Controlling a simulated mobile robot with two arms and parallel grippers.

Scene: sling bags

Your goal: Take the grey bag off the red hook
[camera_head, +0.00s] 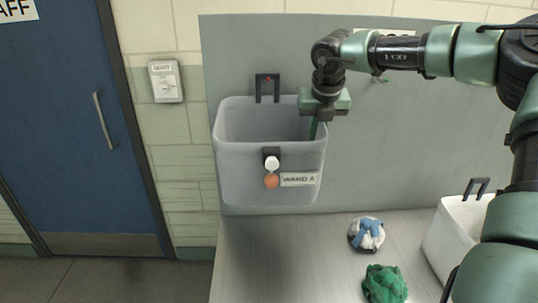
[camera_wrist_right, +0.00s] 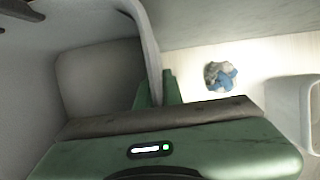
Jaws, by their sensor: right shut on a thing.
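The grey bag (camera_head: 240,165) looks like an open, stiff-walled bin and hangs upright against the grey panel, above the table. A dark bracket-like handle (camera_head: 267,80) stands at its back rim; a tiny reddish spot shows there, but I cannot make out a red hook clearly. My right gripper (camera_head: 314,127) is at the bag's right rim, pointing down. In the wrist view the right gripper (camera_wrist_right: 157,92) is shut on the bag's rim wall (camera_wrist_right: 147,40), one finger on each side. The bag's inside looks empty where visible. My left gripper is not in view.
A white bin (camera_head: 453,228) with a dark handle stands at the right, partly behind my arm. A blue-and-white bundle (camera_head: 366,235) and a green cloth (camera_head: 384,284) lie on the metal table (camera_head: 270,260). A blue door (camera_head: 70,120) is at the left.

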